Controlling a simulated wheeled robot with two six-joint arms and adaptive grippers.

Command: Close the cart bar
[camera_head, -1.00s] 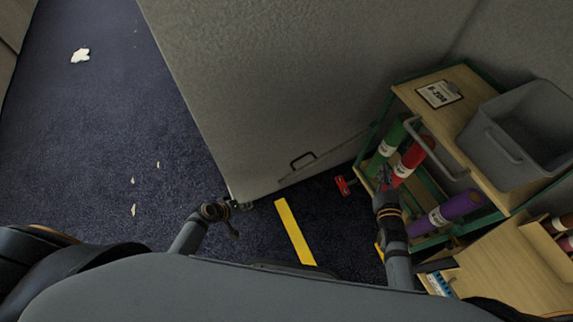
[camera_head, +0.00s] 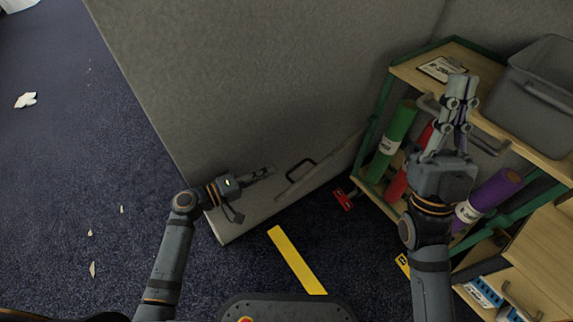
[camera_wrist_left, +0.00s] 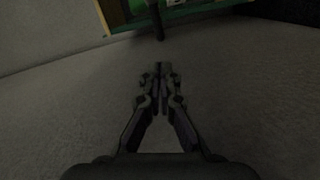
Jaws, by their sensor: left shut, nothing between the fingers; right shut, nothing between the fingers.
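The cart (camera_head: 375,150) has a green frame and wooden shelves and stands at the right of the head view. A grey curved bar (camera_head: 490,142) runs along its front edge, partly hidden behind my right gripper. My right gripper (camera_head: 461,84) is shut and empty and reaches over the bar and the top shelf edge; I cannot tell if it touches the bar. My left gripper (camera_head: 270,171) is shut and empty, beside the grey partition, left of the cart. The left wrist view shows its closed fingers (camera_wrist_left: 163,72) with a green part of the cart beyond.
Green (camera_head: 396,140), red (camera_head: 397,186) and purple (camera_head: 490,200) rolls lie in the cart. A grey bin (camera_head: 530,110) and a clipboard (camera_head: 442,68) are on top. A black handle (camera_head: 299,169) is by the partition (camera_head: 250,80). Yellow tape (camera_head: 297,262) marks the carpet; floor at left is mostly clear.

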